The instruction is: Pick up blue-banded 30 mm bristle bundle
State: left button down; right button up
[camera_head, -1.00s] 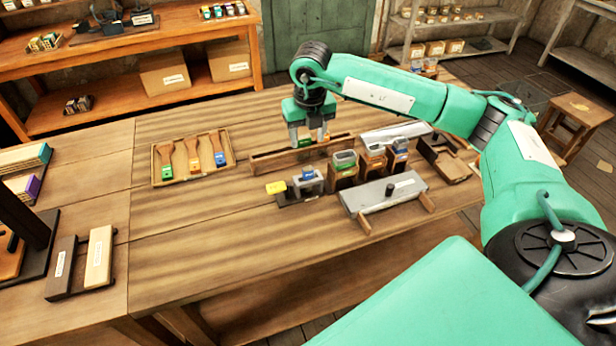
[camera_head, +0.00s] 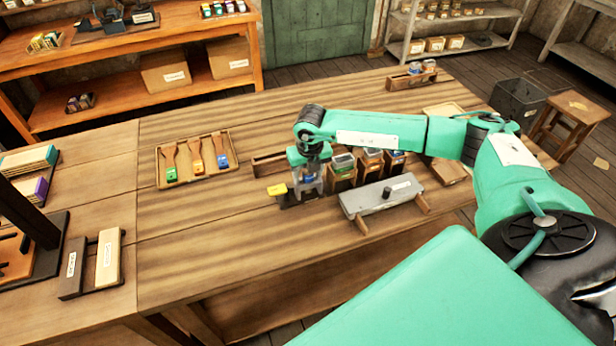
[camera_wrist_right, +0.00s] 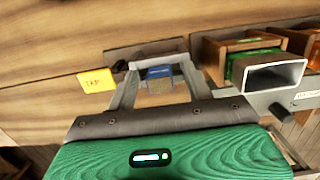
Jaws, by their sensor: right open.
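The blue-banded bristle bundle (camera_wrist_right: 159,73) shows in the right wrist view, its blue band and brown bristle end between the two grey fingers. My right gripper (camera_wrist_right: 158,68) is open around it; I cannot tell whether either finger touches it. In the head view my right gripper (camera_head: 307,190) points down at the small dark holder beside the yellow tag (camera_head: 277,190), and hides most of the bundle there. My left gripper is in neither current view.
Upright wooden bins with coloured labels (camera_head: 370,165) stand close right of the gripper. A grey plate with a black knob (camera_head: 382,195) lies nearer me. A tray (camera_head: 229,176) holds three brushes at left.

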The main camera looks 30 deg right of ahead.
jog(key=c, duration=1.1)
